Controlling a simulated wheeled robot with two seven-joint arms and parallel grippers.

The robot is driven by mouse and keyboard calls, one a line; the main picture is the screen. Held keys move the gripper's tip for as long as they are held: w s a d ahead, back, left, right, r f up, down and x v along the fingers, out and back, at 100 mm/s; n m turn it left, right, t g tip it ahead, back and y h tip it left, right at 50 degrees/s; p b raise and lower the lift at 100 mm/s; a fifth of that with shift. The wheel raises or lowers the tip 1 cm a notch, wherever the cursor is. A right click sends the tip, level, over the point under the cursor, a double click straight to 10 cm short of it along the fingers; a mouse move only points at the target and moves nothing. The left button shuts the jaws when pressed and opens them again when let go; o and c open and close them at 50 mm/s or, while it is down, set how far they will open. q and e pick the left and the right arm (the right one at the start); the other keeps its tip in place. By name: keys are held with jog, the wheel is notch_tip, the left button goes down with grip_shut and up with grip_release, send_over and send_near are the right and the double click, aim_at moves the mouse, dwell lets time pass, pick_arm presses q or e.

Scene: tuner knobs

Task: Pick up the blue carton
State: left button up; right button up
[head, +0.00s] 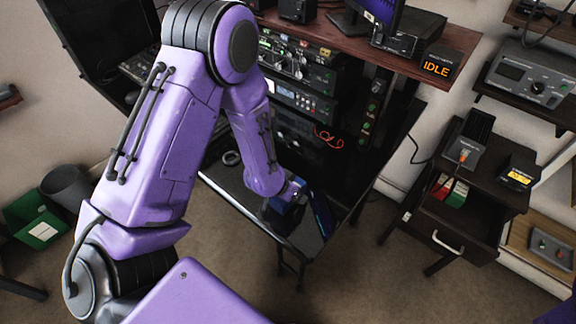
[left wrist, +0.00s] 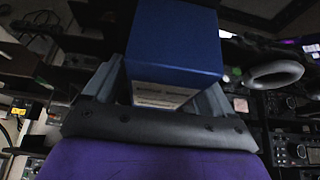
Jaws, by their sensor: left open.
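The blue carton (left wrist: 175,42) fills the top middle of the left wrist view, with a white printed strip along its near lower end. My left gripper (left wrist: 160,92) is open, with one grey finger on each side of the carton's near end. I cannot tell whether either finger touches it. In the head view my left gripper (head: 297,188) is low over the black shelf of the rack, and a small dark blue part of the carton (head: 284,207) shows just below it, mostly hidden by the gripper. My right gripper is in neither view.
The black shelf (head: 235,190) carries a grey ring (head: 231,158) and a dark upright panel with a blue edge (head: 321,214) close right of my gripper. Rack units (head: 300,100) with knobs and a red cable (head: 328,137) stand behind. A wooden desktop (head: 345,38) overhangs the rack.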

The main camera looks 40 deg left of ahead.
pick_arm(q)
jog(key=c, duration=1.1)
jog(key=shift+r, duration=0.15)
